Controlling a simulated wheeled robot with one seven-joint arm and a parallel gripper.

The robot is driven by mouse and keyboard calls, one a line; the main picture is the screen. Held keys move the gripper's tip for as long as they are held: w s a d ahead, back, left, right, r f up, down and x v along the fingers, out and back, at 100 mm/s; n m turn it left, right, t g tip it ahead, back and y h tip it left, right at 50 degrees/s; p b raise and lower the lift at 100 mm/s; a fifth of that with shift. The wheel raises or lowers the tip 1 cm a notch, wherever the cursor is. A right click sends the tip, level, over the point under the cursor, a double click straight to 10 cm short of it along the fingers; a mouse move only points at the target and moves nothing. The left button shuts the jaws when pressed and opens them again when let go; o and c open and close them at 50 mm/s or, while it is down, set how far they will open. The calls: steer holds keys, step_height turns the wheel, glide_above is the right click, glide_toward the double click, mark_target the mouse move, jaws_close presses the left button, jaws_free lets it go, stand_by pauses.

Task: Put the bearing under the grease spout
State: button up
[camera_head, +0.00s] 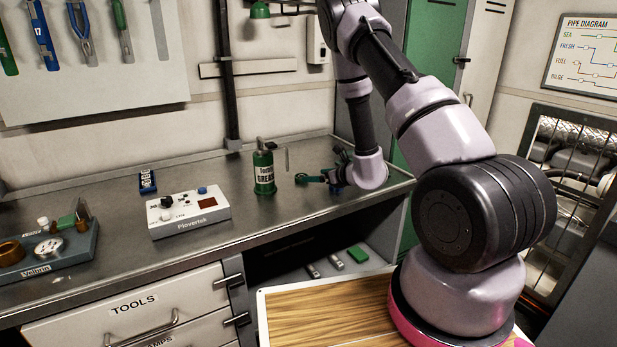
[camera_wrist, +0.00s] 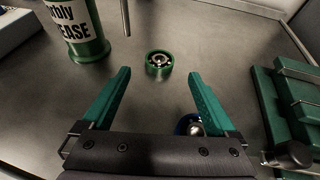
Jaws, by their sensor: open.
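The bearing, a green ring with a metallic centre (camera_wrist: 158,65), lies flat on the steel bench, just beyond my fingertips. The grease can (camera_head: 264,172), green with a white label, stands upright to its left; it also shows in the wrist view (camera_wrist: 80,30). The thin spout (camera_wrist: 126,18) hangs down beside the can, and its tip appears up and left of the bearing. I cannot tell the exact gap between them. My gripper (camera_wrist: 160,75) is open and empty, its teal fingers pointing toward the bearing. In the head view my gripper (camera_head: 312,178) is low over the bench, right of the can.
A blue round object with a shiny ball (camera_wrist: 188,124) sits by my right finger, partly hidden. A green device (camera_wrist: 290,100) stands close on the right. A white control box (camera_head: 188,212) and blue gauge stand (camera_head: 70,262) are farther left. The bench front is clear.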

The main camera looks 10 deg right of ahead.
steer(key=v, duration=0.4)
steer(key=shift+s+d+r, duration=0.15)
steer(key=shift+s+r, duration=0.05)
steer(key=shift+s, duration=0.1)
steer(key=s+a+r+n+g+y, duration=0.25)
steer(key=a+r+n, duration=0.2)
steer(key=r, duration=0.35)
steer(key=s+a+r+n+g+y, duration=0.1)
steer(key=s+a+r+n+y, duration=0.15)
steer(key=a+r, duration=0.35)
steer(key=s+a+r+n+g, duration=0.2)
steer(key=s+r+n+g, duration=0.4)
steer(key=s+r, duration=0.4)
steer(key=s+d+r+n+t+h, duration=0.5)
steer(key=s+d+r+n+h, duration=0.4)
steer(key=s+d+r+n, duration=0.2)
steer(key=s+d+n, duration=0.1)
steer(key=s+n, duration=0.1)
steer(key=s, duration=0.1)
steer(key=shift+s+d+r+h, duration=0.25)
steer(key=shift+s+d+h, duration=0.05)
steer(key=shift+s+d, duration=0.1)
